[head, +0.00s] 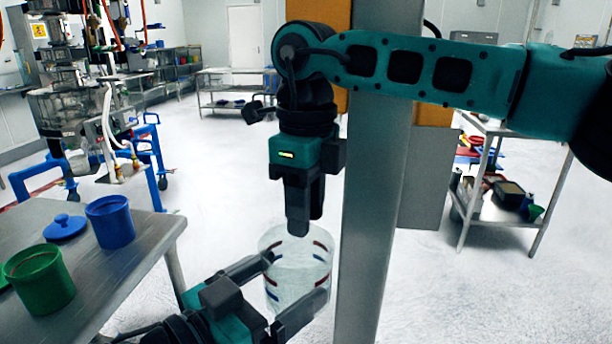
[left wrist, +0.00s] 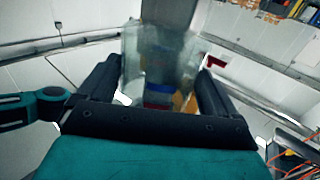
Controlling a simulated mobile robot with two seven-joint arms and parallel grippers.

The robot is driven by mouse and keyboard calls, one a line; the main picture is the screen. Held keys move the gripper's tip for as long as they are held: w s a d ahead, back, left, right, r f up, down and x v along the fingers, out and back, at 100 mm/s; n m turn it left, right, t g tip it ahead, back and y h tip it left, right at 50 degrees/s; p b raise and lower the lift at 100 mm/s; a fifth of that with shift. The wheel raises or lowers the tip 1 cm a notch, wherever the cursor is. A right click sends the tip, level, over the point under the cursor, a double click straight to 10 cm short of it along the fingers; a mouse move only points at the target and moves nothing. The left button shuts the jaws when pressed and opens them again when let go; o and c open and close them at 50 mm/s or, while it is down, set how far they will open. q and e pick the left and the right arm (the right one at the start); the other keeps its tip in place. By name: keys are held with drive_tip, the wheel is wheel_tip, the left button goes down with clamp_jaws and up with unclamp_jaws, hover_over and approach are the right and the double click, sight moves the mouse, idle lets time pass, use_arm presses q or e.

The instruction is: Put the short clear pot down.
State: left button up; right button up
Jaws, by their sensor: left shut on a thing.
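The short clear pot (head: 298,262) is a see-through cylinder with red and blue marks. It is held in the air beyond the table's right side. My left gripper (head: 295,277) is shut on it, one finger on each side. In the left wrist view the pot (left wrist: 158,60) shows blurred between the fingers of my left gripper (left wrist: 155,85). My right gripper (head: 305,220) points down just above the pot's rim. Its fingers overlap from this angle, so their opening is unclear.
A grey metal table (head: 130,265) stands at the left. On it are a blue pot (head: 110,222), a blue lid (head: 65,228) and a green pot (head: 40,280). The table's right part is bare. A grey post (head: 375,220) stands close to the right of the clear pot.

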sight(306, 245)
wheel_tip(306, 245, down, 6)
drive_tip(key=shift+f, duration=0.1)
idle(0.4)
clamp_jaws()
use_arm(q)
drive_tip(key=o, duration=0.8)
